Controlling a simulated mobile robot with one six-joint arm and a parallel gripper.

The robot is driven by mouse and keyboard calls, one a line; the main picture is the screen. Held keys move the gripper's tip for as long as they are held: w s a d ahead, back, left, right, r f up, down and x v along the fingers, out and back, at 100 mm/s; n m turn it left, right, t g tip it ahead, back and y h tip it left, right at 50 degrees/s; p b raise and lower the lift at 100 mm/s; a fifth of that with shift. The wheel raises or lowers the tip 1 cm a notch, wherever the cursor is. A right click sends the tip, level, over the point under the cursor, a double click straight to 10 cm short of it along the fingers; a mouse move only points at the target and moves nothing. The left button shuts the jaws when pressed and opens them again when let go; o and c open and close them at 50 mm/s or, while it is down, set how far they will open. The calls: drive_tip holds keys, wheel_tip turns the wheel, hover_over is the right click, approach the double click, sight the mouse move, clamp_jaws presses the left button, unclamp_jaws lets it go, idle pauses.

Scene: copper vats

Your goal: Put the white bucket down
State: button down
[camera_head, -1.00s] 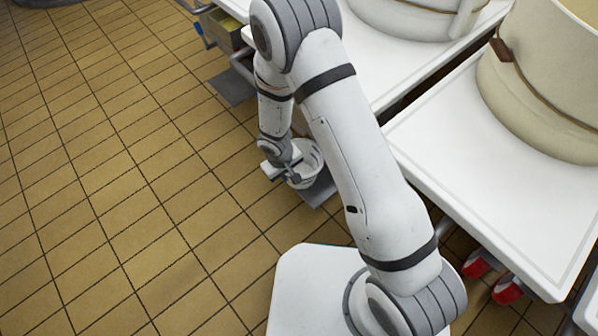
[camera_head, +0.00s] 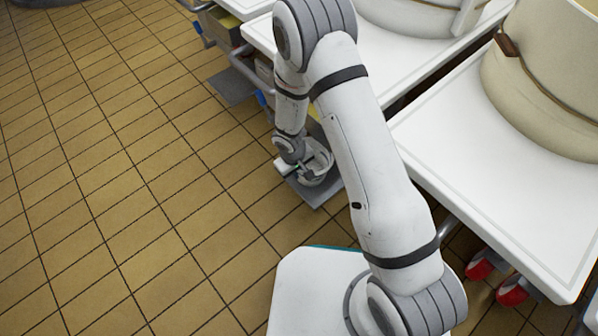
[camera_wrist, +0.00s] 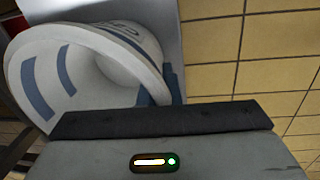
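The white bucket (camera_head: 318,172) is low beside the tables in the head view, over a grey plate (camera_head: 312,195) on the floor. In the wrist view the white bucket (camera_wrist: 85,65) with blue-grey stripes fills the upper left and looks tilted. My gripper (camera_head: 298,168) is at the bucket's left side and seems shut on it near its rim or handle; the exact contact is hidden. The wrist view shows only a dark edge of the gripper (camera_wrist: 160,120). I cannot tell whether the bucket's bottom touches the plate.
White tables (camera_head: 490,190) with large cream vats (camera_head: 550,90) stand along the right. Red casters (camera_head: 481,264) show under the near table. Another grey plate (camera_head: 234,88) lies farther back by the shelves. The tiled floor (camera_head: 130,200) on the left is clear.

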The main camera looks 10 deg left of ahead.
drive_tip(key=c, duration=1.6)
unclamp_jaws()
drive_tip(key=shift+c, duration=0.2)
wheel_tip(320, 180, up, 12)
drive_tip(key=s+a+p, duration=0.1)
drive_tip(key=p, duration=0.5)
drive_tip(key=shift+p, duration=0.4)
